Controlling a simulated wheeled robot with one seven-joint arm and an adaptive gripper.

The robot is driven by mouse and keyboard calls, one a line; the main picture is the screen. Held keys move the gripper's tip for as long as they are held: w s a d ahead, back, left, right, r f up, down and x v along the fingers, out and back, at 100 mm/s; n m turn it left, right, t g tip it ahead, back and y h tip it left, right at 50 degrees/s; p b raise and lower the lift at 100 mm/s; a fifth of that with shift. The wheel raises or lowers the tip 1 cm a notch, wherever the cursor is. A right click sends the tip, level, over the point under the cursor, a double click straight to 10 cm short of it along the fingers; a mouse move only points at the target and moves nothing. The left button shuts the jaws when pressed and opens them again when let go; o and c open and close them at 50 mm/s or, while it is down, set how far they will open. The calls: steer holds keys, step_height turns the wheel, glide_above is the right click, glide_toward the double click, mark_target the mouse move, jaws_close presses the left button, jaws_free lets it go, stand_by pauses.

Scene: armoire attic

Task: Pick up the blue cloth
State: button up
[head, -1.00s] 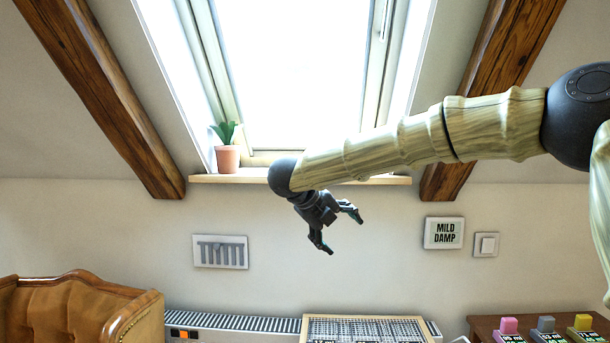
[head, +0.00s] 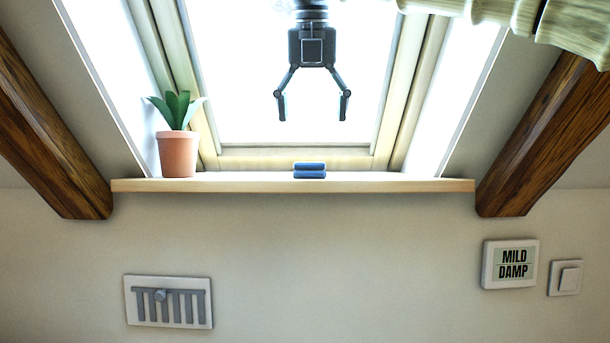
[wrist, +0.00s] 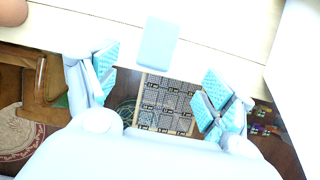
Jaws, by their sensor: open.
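The blue cloth (head: 310,170) is a small folded stack on the wooden window sill, near its middle. In the wrist view a pale, washed-out block (wrist: 158,43) on the sill, ahead of and between the fingers, appears to be the cloth. My gripper (head: 312,108) is open and empty, pointing down in front of the window pane. In the head view it appears above the cloth, with a gap between the fingertips and the cloth. In the wrist view its two fingers (wrist: 163,88) stand wide apart with textured pads.
A potted plant (head: 178,150) stands on the sill (head: 400,185) to the left of the cloth. Dark wooden beams flank the window. A "MILD DAMP" sign (head: 510,264) and a switch (head: 565,278) are on the wall below right.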

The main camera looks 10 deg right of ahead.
steer(key=b, duration=0.1)
glide_above(310, 169)
steer(key=w, duration=0.1)
steer(key=shift+w+d+f, duration=0.1)
steer(key=shift+d+f, duration=0.05)
steer(key=shift+f, duration=1.25)
steer(key=shift+d+f, duration=0.15)
steer(key=shift+f, duration=1.25)
steer(key=x, duration=0.4)
steer(key=shift+w+f+b, duration=0.15)
steer(key=shift+w+b, duration=0.2)
steer(key=shift+a, duration=0.1)
steer(key=c, duration=1.1)
